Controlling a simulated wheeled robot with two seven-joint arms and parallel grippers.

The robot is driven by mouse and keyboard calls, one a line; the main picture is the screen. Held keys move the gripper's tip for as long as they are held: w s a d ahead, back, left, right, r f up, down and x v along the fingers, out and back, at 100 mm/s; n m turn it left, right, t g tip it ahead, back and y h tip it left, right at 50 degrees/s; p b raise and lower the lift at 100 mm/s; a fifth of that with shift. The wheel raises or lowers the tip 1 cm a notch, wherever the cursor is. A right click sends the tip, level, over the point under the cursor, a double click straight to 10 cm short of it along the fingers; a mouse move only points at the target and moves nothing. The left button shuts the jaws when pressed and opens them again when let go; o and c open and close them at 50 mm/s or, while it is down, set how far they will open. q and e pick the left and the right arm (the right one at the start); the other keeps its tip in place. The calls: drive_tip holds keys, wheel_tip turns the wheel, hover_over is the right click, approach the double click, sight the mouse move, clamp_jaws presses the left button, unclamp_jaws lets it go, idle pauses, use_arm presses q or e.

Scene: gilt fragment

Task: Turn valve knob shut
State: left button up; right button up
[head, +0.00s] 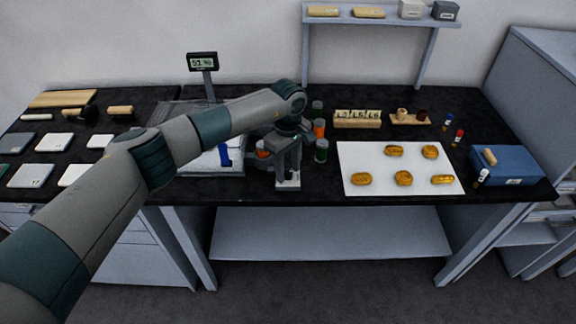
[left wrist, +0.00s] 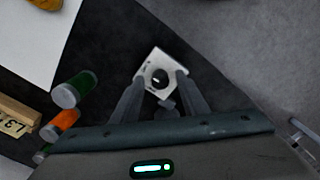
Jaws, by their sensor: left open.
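The valve knob (left wrist: 159,79) is a small dark round knob with a pale mark, on a light square plate (left wrist: 157,59) in the left wrist view. In the head view the plate (head: 289,184) shows at the bench's front edge, and my gripper hides most of the knob. My left gripper (left wrist: 160,75) is open, its fingers pointing down on either side of the knob; I cannot tell whether they touch it. In the head view the left gripper (head: 288,172) hangs over the plate. My right gripper is not in view.
Green and orange cylinders (head: 320,130) stand close behind and beside the gripper. A white sheet (head: 355,155) with several golden pieces lies to the right. A blue box (head: 515,166) sits at the far right. A display (head: 203,62) stands at the back left, and a shelf (head: 382,17) behind.

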use_arm(q)
clamp_jaws()
